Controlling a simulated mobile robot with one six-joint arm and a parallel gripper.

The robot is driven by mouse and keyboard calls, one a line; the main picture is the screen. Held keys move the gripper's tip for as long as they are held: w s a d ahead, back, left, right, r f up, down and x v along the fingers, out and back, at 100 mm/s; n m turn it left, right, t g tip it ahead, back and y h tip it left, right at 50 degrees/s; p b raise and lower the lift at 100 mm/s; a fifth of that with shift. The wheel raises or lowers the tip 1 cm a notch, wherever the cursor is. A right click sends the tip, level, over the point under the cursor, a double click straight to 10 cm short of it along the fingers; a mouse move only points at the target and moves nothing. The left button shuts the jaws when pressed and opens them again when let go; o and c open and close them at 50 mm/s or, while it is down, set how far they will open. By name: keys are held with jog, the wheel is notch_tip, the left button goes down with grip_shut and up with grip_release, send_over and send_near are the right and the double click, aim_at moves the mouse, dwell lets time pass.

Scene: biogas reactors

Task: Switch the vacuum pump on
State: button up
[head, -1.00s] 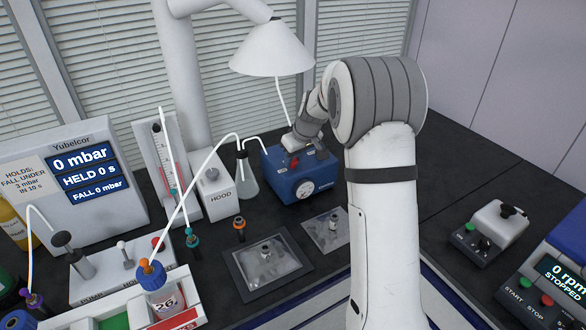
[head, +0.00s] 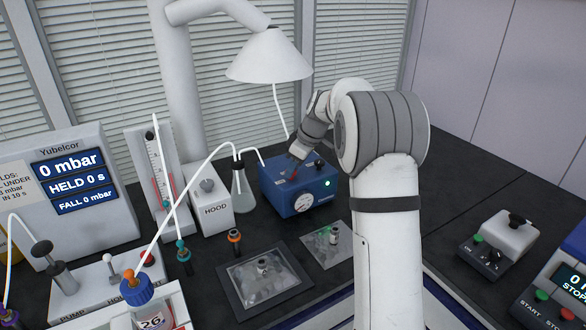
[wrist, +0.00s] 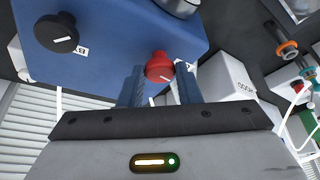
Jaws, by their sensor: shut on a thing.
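The vacuum pump (head: 277,200) is a blue box with a round gauge (head: 303,203) on its front, standing at the back of the bench. In the wrist view its blue face (wrist: 110,40) fills the upper left. A red knob (wrist: 159,67) with a white mark sits between my fingers. My gripper (wrist: 160,74) is shut on this red knob. In the head view my gripper (head: 294,165) is at the top of the pump, and the knob is mostly hidden. A black knob (wrist: 56,32) with a white line sits apart on the same face.
A flask (head: 241,190) with tubing and a white HOOD box (head: 209,208) stand left of the pump. The Yubelcor display (head: 75,190) reads 0 mbar.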

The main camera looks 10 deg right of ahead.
jog(key=o, duration=1)
jog(key=shift+c, duration=0.2)
jog(key=shift+r, duration=0.1)
jog(key=v, duration=0.7)
jog(key=shift+r, duration=0.25)
jog(key=shift+s, duration=0.1)
jog(key=s+a+m+h, duration=0.25)
jog(key=s+m, duration=0.25)
jog(key=s, duration=1.3)
jog(key=s+f+m, duration=0.3)
jog(key=s, duration=0.6)
jog(key=s+f+m+h, duration=0.1)
jog(key=s+f+m, duration=0.1)
jog(key=s, duration=0.7)
jog(key=shift+s+a+f+m, duration=0.3)
jog(key=shift+a+f+m, duration=0.1)
jog(key=shift+a+f, duration=0.1)
